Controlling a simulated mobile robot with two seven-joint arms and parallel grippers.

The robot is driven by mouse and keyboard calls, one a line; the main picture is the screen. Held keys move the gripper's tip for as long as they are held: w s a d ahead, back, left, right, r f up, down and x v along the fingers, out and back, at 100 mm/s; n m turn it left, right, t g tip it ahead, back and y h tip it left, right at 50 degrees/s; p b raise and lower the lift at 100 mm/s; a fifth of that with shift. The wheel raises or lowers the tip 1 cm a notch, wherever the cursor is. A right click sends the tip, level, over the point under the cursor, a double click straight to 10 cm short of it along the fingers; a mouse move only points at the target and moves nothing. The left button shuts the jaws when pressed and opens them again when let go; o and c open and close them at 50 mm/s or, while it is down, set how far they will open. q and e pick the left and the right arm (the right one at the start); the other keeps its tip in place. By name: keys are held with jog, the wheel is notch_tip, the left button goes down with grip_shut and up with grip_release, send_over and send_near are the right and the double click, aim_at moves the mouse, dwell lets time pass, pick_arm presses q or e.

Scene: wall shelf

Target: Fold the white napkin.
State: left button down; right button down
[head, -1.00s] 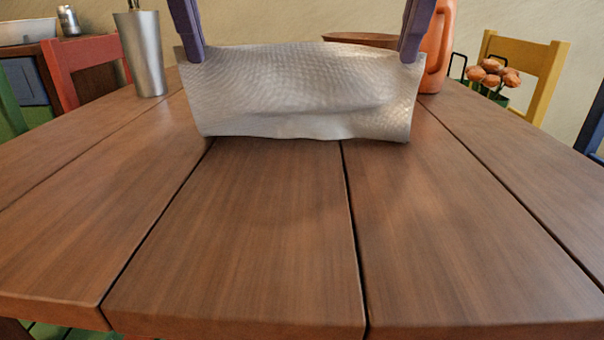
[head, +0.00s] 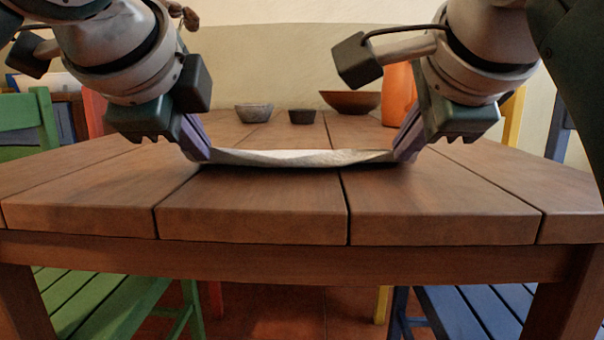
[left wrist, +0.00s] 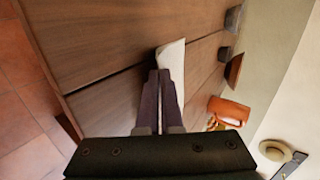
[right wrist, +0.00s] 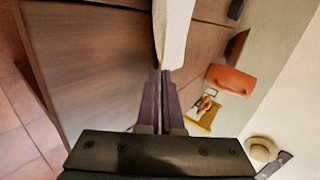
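The white napkin (head: 300,158) lies low over the wooden table near its front edge, stretched as a thin band between my two grippers. My left gripper (head: 204,155) is shut on the napkin's left end. My right gripper (head: 402,155) is shut on its right end. In the left wrist view the napkin (left wrist: 172,56) reaches away from the closed fingers (left wrist: 160,75). In the right wrist view it (right wrist: 174,35) also runs from the closed fingers (right wrist: 163,75). How its layers lie cannot be seen from this low angle.
At the back of the table (head: 250,210) stand a grey bowl (head: 254,113), a small dark bowl (head: 302,117), a brown bowl (head: 350,102) and an orange jug (head: 398,95). Chairs surround the table, including a green one (head: 25,125) at left. The tabletop around the napkin is clear.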

pick_arm(q)
jog(key=c, duration=1.4)
grip_release()
jog(key=shift+c, duration=0.2)
pick_arm(e)
jog(key=c, duration=1.4)
grip_release()
pick_arm(q)
jog(key=o, duration=0.7)
pick_arm(e)
jog(key=o, duration=0.7)
pick_arm(q)
jog(key=shift+r, duration=0.2)
pick_arm(e)
jog(key=shift+r, duration=0.25)
pick_arm(q)
jog(key=s+r, duration=0.2)
jog(key=r, duration=0.1)
jog(key=s+r, duration=0.4)
jog(key=r, duration=0.1)
jog(key=shift+r, duration=0.3)
pick_arm(e)
jog(key=s+r, duration=0.2)
jog(key=r, duration=0.1)
jog(key=s+r, duration=0.4)
jog(key=r, duration=0.1)
jog(key=shift+r, duration=0.35)
